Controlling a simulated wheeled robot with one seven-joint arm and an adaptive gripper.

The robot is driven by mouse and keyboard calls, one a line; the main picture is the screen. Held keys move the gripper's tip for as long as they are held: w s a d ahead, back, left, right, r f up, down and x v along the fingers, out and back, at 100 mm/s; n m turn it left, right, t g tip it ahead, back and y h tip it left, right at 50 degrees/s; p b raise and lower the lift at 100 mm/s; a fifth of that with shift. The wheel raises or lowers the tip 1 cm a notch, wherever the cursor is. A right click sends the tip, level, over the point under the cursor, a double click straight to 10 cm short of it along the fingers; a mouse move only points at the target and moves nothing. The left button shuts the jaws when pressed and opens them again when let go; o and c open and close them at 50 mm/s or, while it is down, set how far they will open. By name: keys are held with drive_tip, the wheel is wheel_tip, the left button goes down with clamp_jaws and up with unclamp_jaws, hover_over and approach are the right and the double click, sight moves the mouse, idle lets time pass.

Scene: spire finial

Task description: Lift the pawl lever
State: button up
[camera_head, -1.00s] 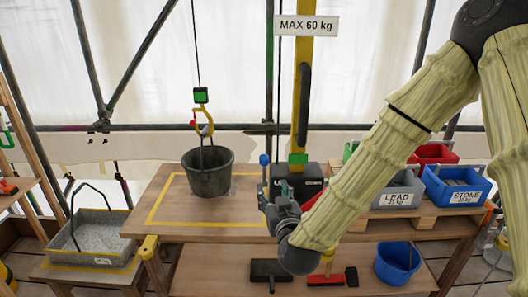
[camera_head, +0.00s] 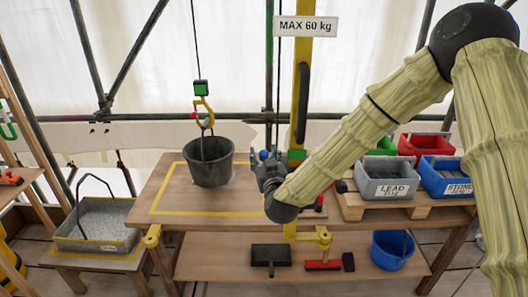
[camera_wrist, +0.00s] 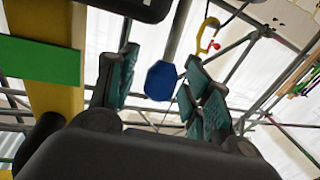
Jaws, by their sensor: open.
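A blue-knobbed lever, which looks like the pawl lever (camera_head: 263,155), stands beside the yellow post (camera_head: 303,90) at the back of the table. In the wrist view its blue knob (camera_wrist: 160,80) sits on a grey rod between my two teal fingers, with a visible gap on each side. My gripper (camera_head: 266,168) is open around the knob and holds nothing; it also shows in the wrist view (camera_wrist: 162,62). The lever's lower part and the winch box at the post's foot are mostly hidden behind my gripper and arm.
A dark bucket (camera_head: 208,162) stands on the table left of my gripper, under a yellow hook (camera_head: 204,113) on a cable. The lead bin (camera_head: 390,182) and stone bin (camera_head: 446,180) sit on a pallet at right. A gravel tray (camera_head: 95,225) is at far left.

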drive_tip(key=shift+w+a, duration=0.1)
drive_tip(key=shift+w, duration=0.15)
drive_tip(key=shift+c, duration=0.3)
clamp_jaws()
